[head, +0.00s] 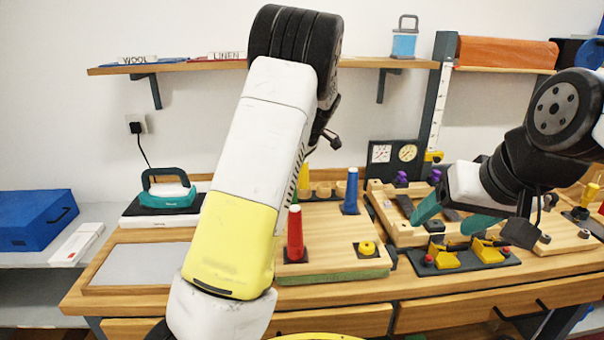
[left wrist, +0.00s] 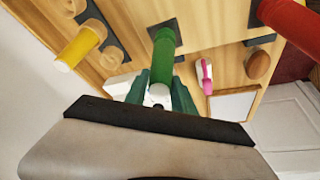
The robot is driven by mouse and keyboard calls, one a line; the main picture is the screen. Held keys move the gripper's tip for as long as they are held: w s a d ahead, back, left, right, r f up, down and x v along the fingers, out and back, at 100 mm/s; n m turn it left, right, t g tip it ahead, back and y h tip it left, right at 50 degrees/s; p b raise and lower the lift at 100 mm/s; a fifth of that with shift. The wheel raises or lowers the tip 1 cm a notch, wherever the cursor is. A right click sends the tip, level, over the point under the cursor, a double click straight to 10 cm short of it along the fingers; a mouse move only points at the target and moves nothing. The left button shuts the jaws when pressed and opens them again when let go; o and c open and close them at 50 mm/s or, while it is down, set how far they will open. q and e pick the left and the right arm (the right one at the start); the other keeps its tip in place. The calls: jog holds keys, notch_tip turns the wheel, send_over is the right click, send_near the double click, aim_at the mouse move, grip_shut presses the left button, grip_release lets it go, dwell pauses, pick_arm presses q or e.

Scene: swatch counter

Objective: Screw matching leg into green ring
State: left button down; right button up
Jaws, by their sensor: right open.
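A green leg (left wrist: 162,60) stands on a dark square plate (left wrist: 165,30) in the left wrist view. The teal fingers of my left gripper (left wrist: 160,92) lie close on both sides of it, with no clear gap. In the head view my left arm hides this leg and gripper. A green ring is not clearly visible. My right gripper (head: 453,214) is open, with its teal fingers apart over the wooden tray on the right. A red leg (head: 295,235) and a blue leg (head: 351,191) stand upright in dark plates on the board.
A yellow leg (head: 304,181) stands behind my left arm. A yellow knob (head: 367,248) sits on the board's front right. Yellow clamps (head: 442,259) stand in front of the wooden tray (head: 410,236). A teal iron (head: 168,190) is at the left, behind a bare grey panel (head: 135,268).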

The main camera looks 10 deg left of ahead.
pick_arm(q)
jog(key=m, duration=0.2)
jog(key=m+t, duration=0.1)
jog(key=m, duration=0.1)
jog(key=shift+s+a+t+h, duration=0.1)
jog(key=shift+t+h, duration=0.2)
jog(key=shift+h, duration=0.1)
jog(key=m, duration=0.3)
jog(key=shift+t+h, duration=0.3)
jog(key=shift+t, duration=0.1)
jog(key=m+h, duration=0.1)
jog(key=m, duration=0.4)
jog(key=shift+a+t+h, duration=0.1)
jog(key=shift+t+h, duration=0.3)
jog(key=shift+m+h, duration=0.5)
jog(key=shift+m, duration=0.9)
jog(key=c, duration=1.3)
grip_release()
